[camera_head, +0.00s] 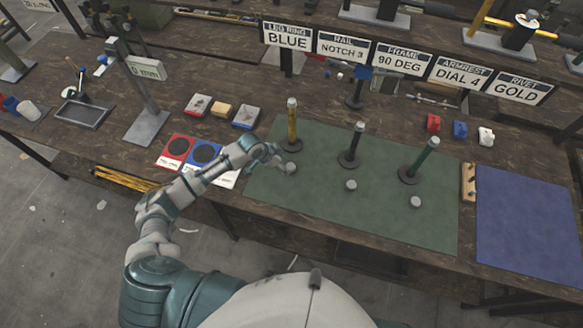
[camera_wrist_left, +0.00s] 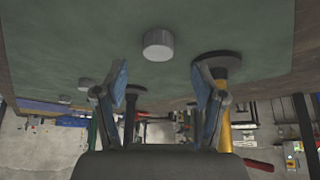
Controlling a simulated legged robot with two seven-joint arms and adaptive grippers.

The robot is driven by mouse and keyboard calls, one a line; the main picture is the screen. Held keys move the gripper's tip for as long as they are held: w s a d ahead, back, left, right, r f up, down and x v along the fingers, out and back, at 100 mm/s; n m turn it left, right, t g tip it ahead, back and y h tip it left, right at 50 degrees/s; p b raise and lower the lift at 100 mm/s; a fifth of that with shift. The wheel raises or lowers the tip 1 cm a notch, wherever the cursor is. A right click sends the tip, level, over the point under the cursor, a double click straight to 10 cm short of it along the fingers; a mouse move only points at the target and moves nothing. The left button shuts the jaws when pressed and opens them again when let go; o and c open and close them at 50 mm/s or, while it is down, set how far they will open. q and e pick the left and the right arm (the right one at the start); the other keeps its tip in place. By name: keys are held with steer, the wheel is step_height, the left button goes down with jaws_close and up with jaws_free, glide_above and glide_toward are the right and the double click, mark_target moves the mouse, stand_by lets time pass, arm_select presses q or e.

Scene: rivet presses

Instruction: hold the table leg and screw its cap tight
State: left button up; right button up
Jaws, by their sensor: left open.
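Three table legs stand upright on round black bases on the green mat (camera_head: 310,205): a yellow leg (camera_head: 292,126), a black leg (camera_head: 354,146) and a green leg (camera_head: 422,160). A grey cap lies in front of each: one cap (camera_head: 291,168) by the yellow leg, one cap (camera_head: 351,185) by the black leg, one cap (camera_head: 415,202) by the green leg. My left gripper (camera_head: 280,162) is beside the nearest cap. In the left wrist view its open, empty fingers (camera_wrist_left: 160,88) have the cap (camera_wrist_left: 158,44) beyond them and the yellow leg (camera_wrist_left: 222,100) at the right. My right gripper is out of view.
A blue mat (camera_head: 530,225) lies at the right, with a small wooden block (camera_head: 468,183) between the mats. Signs (camera_head: 403,60) stand along the back. Red and blue pads (camera_head: 190,150) lie left of the green mat. The green mat's front is clear.

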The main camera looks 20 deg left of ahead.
mark_target(289, 166)
arm_select(q)
steer(key=shift+a, duration=0.3)
steer(key=shift+f, duration=0.15)
steer(key=x, duration=0.2)
steer(key=d+x, duration=0.1)
steer(key=x, duration=0.2)
steer(key=shift+d, duration=0.15)
steer(key=shift+a, duration=0.3)
steer(key=shift+a, duration=0.1)
steer(key=c, duration=0.8)
